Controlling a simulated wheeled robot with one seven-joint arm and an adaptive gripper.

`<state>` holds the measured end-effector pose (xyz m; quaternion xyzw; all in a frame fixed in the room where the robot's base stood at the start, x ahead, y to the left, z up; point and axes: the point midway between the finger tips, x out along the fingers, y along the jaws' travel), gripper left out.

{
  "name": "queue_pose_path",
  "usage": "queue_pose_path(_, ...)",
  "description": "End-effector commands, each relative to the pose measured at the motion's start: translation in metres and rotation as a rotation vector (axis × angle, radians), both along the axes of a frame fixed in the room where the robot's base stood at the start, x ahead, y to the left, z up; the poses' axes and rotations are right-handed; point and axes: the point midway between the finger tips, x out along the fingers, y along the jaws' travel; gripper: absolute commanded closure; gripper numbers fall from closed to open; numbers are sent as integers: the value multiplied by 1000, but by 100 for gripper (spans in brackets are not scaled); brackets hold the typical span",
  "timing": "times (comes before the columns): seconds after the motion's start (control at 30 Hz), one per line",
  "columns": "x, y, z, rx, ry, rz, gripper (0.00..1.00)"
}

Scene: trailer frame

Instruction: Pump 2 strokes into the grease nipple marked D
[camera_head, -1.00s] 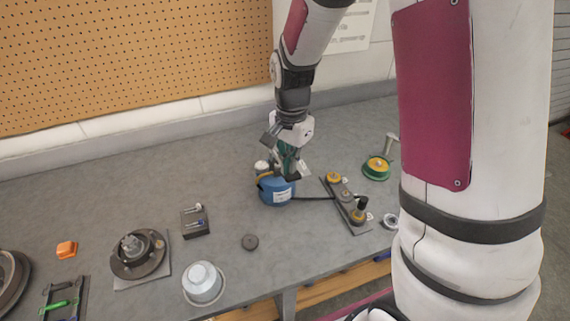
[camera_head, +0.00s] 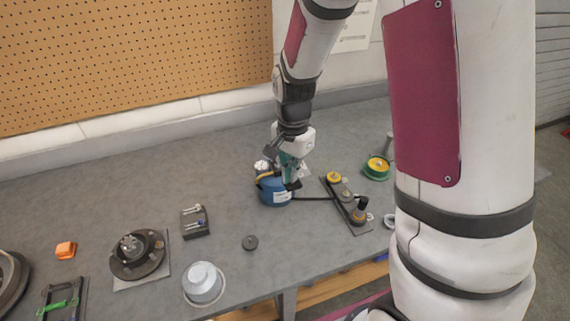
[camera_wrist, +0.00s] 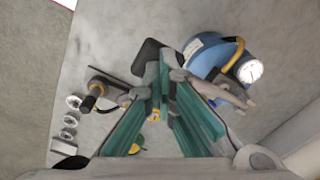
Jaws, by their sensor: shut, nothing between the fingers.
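The blue grease pump (camera_head: 272,192) stands on the bench below my gripper, with a gauge and a yellow hose piece; it also shows in the wrist view (camera_wrist: 207,57). A dark flat pad (camera_wrist: 152,58), apparently the pump's lever end, lies right at my fingertips; contact is hard to tell. My gripper (camera_head: 291,181) is shut and empty, pointing down; its green fingers show in the wrist view (camera_wrist: 164,68). A black hose runs from the pump to the nipple plate (camera_head: 338,190), where a black coupler (camera_head: 361,204) sits upright at the near end. The nipple letters are unreadable.
A green and yellow round part (camera_head: 376,167) stands behind the nipple plate. My own arm hides the bench's right side.

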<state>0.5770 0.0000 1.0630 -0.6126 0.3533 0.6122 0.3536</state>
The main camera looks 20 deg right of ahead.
Motion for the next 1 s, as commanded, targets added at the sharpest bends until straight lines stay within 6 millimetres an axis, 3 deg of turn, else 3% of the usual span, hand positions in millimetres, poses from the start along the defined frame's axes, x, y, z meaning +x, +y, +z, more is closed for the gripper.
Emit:
queue_pose_path(0.4, -3, 0, -21, 0, 2, 0, 100)
queue_pose_path(1.0, -4, 0, -31, 0, 4, 0, 100)
